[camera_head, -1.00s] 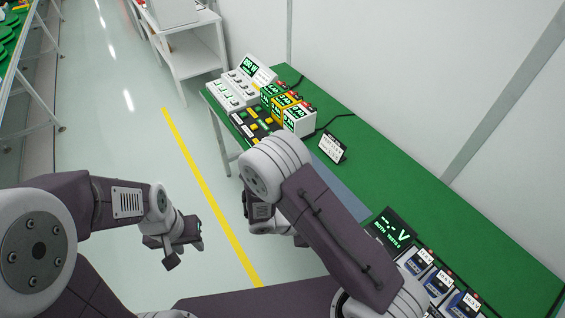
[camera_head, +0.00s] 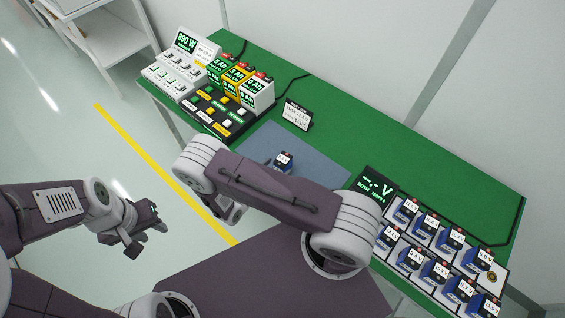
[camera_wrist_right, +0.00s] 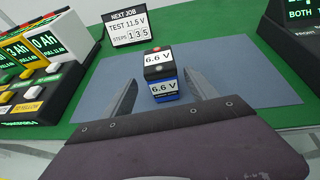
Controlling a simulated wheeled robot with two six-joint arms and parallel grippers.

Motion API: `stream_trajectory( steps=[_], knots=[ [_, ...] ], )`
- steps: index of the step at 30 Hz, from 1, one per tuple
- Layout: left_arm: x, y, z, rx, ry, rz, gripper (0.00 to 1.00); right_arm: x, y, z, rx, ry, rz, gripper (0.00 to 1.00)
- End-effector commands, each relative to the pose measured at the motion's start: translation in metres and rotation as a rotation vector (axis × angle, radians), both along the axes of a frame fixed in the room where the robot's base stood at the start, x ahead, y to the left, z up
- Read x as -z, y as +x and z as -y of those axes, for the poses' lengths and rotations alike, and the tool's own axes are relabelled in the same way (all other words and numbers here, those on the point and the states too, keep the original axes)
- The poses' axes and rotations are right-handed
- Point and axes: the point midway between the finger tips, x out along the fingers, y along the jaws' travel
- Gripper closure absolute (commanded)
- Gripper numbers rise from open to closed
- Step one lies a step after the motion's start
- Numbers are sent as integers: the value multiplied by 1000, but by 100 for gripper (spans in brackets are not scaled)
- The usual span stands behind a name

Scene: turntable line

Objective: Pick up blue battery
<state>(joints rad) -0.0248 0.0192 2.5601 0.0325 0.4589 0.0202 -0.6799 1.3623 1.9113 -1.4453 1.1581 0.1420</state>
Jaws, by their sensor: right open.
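A blue battery (camera_head: 283,161) with a dark top and white labels stands on the grey-blue mat (camera_head: 318,158). In the right wrist view the battery (camera_wrist_right: 162,88) reads 6.6 V and stands between and beyond my right gripper's spread fingers (camera_wrist_right: 162,76). The right gripper is open and empty; in the head view my right arm largely hides it. My left gripper (camera_head: 140,238) hangs over the floor at the left, away from the table, with its fingers apart and nothing between them. More blue batteries (camera_head: 408,258) stand in a rack at the right.
A sign (camera_wrist_right: 134,26) behind the mat reads "NEXT JOB TEST 11.5 V". A black button panel (camera_head: 215,112) and coloured Ah units (camera_head: 238,80) stand left of the mat. A voltage display (camera_head: 374,186) stands right of it. Green table (camera_head: 400,145) is clear behind.

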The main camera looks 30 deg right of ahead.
Motion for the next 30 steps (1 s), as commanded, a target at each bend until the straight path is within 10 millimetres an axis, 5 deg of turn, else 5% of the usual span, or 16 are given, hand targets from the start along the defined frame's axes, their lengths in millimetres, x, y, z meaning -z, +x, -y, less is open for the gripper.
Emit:
stream_trajectory(
  steps=[6, 14, 22, 30],
  knots=[
    [-14, 0, 0, 0, 0, 1, 64, 11, 14, 34, 5, -2, -1, 33],
    [-14, 0, 0, 0, 0, 0, 64, 15, 17, 38, 1, 0, 0, 33],
    [-14, 0, 0, 0, 0, 0, 64, 15, 17, 38, 1, 0, 0, 100],
    [-14, 0, 0, 0, 0, 0, 64, 14, 17, 38, 1, -1, 1, 100]
  ],
)
